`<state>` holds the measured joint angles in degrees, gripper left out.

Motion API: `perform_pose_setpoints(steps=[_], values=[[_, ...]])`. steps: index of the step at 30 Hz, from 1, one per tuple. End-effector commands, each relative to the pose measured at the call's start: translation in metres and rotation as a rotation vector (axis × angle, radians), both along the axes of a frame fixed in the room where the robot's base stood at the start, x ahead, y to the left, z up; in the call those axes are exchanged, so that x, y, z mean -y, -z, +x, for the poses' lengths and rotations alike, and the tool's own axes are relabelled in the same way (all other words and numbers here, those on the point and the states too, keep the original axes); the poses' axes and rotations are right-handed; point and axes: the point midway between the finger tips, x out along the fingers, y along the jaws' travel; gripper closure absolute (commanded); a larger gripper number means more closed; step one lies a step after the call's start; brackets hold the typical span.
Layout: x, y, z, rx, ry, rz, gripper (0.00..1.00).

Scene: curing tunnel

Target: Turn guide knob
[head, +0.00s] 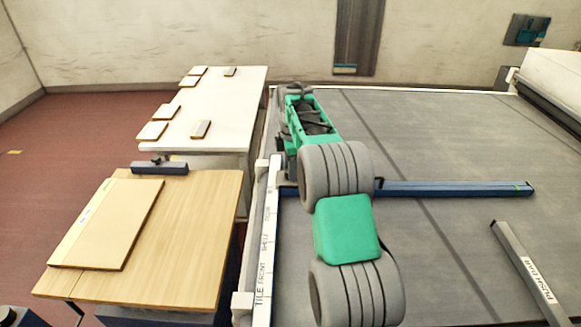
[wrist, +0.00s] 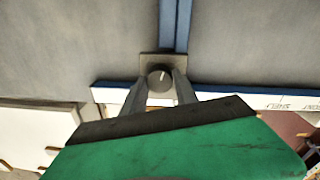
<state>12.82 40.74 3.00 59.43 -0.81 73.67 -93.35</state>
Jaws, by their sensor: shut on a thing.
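The guide knob (wrist: 160,79) is a round grey knob with a short pale mark on its face, set on a dark square block in the wrist view. My gripper (wrist: 159,86) has one finger on each side of it and is shut on it. The blue guide bar (wrist: 175,22) runs away from the block. In the head view, the blue guide bar (head: 455,188) lies across the grey bed; my arm covers its left end, and the knob and fingertips are hidden there.
A white labelled edge strip (head: 265,240) runs along the bed (head: 440,130). A push bar (head: 528,272) lies at right. A wooden table (head: 190,205) with a pale board (head: 108,222) and a white table (head: 228,100) with several small tiles stand left.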

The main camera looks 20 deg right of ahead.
Motion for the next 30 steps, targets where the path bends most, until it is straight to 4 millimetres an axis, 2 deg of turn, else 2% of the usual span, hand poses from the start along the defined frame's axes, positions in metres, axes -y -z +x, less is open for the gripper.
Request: perform_pose_setpoints(steps=[30], values=[[0.0023, 0.0017, 0.0013, 0.003, -0.95, -0.002, 1.0]])
